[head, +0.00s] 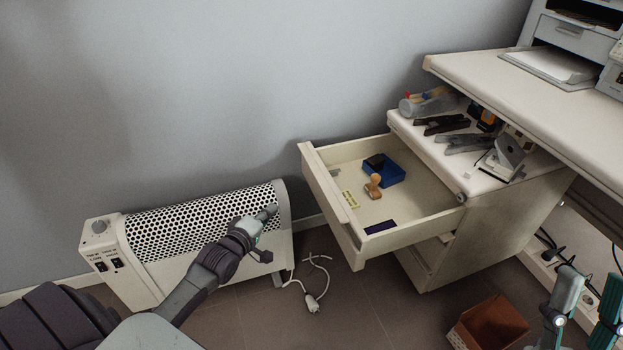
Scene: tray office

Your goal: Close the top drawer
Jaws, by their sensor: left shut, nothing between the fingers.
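The top drawer (332,203) of the cream cabinet (497,222) is pulled far out to the left. A stamp with a wooden handle, a blue ink pad, a yellow note and a dark purple item lie in it. My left gripper (268,213) is shut and empty, in front of the white heater in the picture. It is left of the drawer's front panel and apart from it. My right gripper (586,307) is at the bottom right corner, partly cut off, with its fingers apart and nothing seen between them.
The white heater (205,240) stands against the wall, with its plug and cord (312,300) on the floor. An open brown box (490,322) is below the cabinet. Staplers and a hole punch (503,157) crowd the cabinet top. The desk (530,88) overhangs it, carrying a printer (575,40).

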